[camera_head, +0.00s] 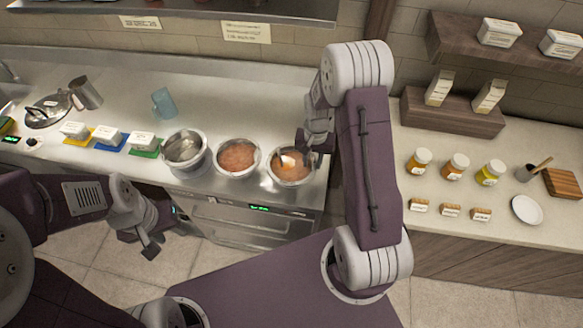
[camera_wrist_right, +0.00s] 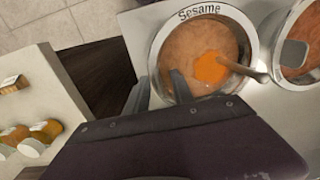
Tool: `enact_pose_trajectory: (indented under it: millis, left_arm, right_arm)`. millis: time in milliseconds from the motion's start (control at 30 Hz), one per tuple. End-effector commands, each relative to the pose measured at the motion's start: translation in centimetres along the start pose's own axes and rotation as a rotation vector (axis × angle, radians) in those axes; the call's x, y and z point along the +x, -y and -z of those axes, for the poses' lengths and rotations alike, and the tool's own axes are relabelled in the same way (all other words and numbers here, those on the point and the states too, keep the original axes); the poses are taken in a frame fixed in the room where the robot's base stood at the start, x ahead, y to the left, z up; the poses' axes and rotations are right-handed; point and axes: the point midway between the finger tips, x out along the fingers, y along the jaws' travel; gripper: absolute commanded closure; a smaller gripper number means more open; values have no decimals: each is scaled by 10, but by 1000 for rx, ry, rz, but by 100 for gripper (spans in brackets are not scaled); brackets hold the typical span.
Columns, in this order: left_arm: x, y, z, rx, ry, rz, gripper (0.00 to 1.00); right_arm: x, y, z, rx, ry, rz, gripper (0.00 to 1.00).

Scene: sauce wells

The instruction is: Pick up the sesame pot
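The sesame pot (camera_head: 291,182) is a round metal pot of brownish sauce at the right end of a row of three on the steel counter. In the right wrist view its rim (camera_wrist_right: 247,22) reads "Sesame", and an orange ladle (camera_wrist_right: 212,68) rests in the sauce. My right gripper (camera_head: 310,152) is at the pot's right side. In the right wrist view its fingers (camera_wrist_right: 160,92) are apart, one outside the rim and one over the inside; contact is unclear. My left gripper (camera_head: 140,243) hangs empty over the floor, fingers apart.
A second sauce pot (camera_head: 237,157) stands close to the left, with an emptier-looking pot (camera_head: 185,149) beyond it.

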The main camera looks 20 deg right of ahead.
Motion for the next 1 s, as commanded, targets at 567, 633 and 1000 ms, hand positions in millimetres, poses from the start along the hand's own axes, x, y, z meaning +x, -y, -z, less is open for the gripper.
enact_pose_trajectory:
  millis: [567,633,1000]
  left_arm:
    - [0,0,0,0,0,0,64]
    - [0,0,0,0,0,0,64]
    - [0,0,0,0,0,0,64]
  right_arm:
    - [-1,0,0,0,0,0,100]
    - [-1,0,0,0,0,0,100]
    - [-1,0,0,0,-1,1,100]
